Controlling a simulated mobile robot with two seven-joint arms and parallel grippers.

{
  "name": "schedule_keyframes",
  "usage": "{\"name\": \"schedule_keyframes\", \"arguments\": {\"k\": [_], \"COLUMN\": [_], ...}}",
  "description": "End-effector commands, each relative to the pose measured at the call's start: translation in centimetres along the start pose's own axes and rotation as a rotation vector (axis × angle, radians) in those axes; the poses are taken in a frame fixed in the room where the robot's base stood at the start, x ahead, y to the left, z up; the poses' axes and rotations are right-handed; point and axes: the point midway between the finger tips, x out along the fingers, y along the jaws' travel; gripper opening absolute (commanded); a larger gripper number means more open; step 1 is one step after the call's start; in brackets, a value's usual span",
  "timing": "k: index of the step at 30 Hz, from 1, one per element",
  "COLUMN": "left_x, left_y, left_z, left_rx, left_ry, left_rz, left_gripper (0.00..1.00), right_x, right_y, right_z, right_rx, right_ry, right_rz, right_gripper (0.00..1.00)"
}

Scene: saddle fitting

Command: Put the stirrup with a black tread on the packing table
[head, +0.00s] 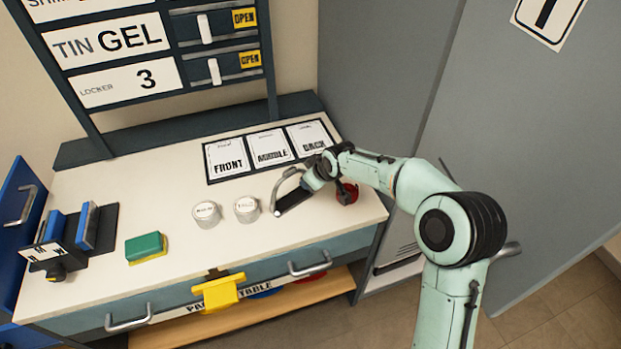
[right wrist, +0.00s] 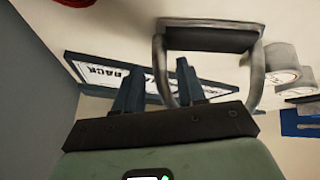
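The stirrup (head: 285,183) is at the right part of the packing table (head: 180,185). It has a grey metal frame and a black tread (head: 293,202), which is low at the tabletop towards the table's front. In the right wrist view the black tread (right wrist: 210,37) is at the top, with frame sides running down from it. My right gripper (head: 314,182) is beside the stirrup. Its fingers (right wrist: 158,68) are apart, and one frame side shows between them. I cannot tell whether they touch it. My left gripper is out of view.
Two round tins (head: 206,213) (head: 246,208) stand left of the stirrup. A red object (head: 347,194) is partly hidden by my right arm. FRONT, MIDDLE and BACK cards (head: 268,150) lie behind. A green-yellow sponge (head: 146,247) and a black rack (head: 98,228) are left. A yellow clip (head: 219,291) is at the front.

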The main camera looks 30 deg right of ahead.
Motion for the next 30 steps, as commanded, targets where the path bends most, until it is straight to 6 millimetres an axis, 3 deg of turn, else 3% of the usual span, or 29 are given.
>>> {"name": "schedule_keyframes", "arguments": {"k": [9,15,30], "left_x": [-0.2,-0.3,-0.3], "left_y": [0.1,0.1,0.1], "left_z": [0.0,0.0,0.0], "left_rx": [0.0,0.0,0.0], "left_ry": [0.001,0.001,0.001], "left_rz": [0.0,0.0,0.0], "left_gripper": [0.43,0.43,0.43], "right_x": [-6.9,-9.9,-10.9], "right_y": [0.1,0.0,-0.1], "right_z": [-0.1,0.0,0.1], "right_rx": [0.001,0.0,0.0], "right_ry": [0.004,0.001,0.0], "right_rz": [0.003,0.002,-0.001], "right_gripper": [0.4,0.4,0.4]}}
